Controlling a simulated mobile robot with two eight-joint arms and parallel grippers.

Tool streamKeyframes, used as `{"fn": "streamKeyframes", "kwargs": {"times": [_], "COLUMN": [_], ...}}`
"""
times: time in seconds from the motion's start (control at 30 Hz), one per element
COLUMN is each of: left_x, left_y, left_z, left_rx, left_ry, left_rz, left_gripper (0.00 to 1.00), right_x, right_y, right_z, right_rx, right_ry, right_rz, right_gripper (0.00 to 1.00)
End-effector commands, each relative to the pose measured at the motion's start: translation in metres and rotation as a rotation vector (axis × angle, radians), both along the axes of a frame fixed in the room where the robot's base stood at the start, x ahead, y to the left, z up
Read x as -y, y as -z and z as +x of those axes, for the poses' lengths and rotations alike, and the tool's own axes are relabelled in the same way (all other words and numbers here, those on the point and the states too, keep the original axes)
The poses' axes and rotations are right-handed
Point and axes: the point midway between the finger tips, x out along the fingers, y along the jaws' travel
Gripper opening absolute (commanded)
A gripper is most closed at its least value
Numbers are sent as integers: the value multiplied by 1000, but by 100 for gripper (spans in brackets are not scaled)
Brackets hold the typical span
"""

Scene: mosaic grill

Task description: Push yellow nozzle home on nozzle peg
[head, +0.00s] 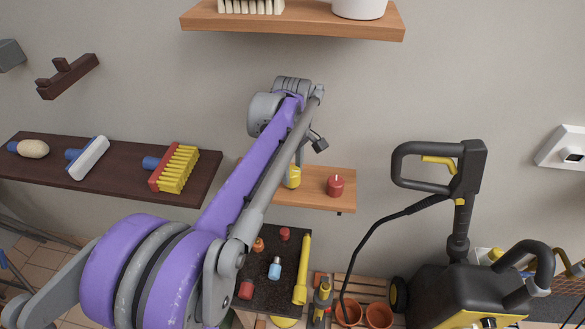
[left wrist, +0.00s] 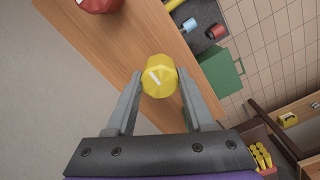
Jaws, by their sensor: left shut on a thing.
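The yellow nozzle (left wrist: 158,76) sits between the two fingers of my left gripper (left wrist: 160,83) in the left wrist view, with a white mark on its faceted end. My left gripper is shut on it. In the head view the yellow nozzle (head: 292,177) shows at the left part of the small wooden shelf (head: 312,199), partly covered by my left arm. The nozzle peg is hidden, so I cannot tell how deep the nozzle sits on it. A red nozzle (head: 335,185) stands to its right on the same shelf. My right gripper is not in view.
A dark tray (head: 268,298) with several small red, orange and blue pieces and a yellow tube (head: 302,270) lies below the shelf. A pressure washer (head: 460,290) stands at the right. A dark shelf with brushes (head: 120,190) is at the left.

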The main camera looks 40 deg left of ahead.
Motion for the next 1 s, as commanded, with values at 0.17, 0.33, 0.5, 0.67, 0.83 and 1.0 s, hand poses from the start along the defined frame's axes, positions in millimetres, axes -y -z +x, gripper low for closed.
{"fn": "streamKeyframes", "kwargs": {"times": [0.17, 0.33, 0.5, 0.67, 0.83, 1.0], "left_x": [0, 0, 0, 0, 0, 0], "left_y": [5, 10, 14, 18, 19, 19], "left_z": [0, 0, 0, 0, 0, 0], "left_rx": [0, 0, 0, 0, 0, 0], "left_ry": [0, 0, 0, 0, 0, 0], "left_rz": [0, 0, 0, 0, 0, 0], "left_gripper": [0, 0, 0, 0, 65, 88], "right_x": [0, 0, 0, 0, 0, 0], "right_y": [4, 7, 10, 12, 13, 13], "right_z": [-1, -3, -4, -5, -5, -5], "right_rx": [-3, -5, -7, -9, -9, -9], "right_ry": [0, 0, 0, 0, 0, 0], "right_rz": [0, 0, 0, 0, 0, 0], "right_gripper": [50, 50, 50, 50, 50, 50]}}
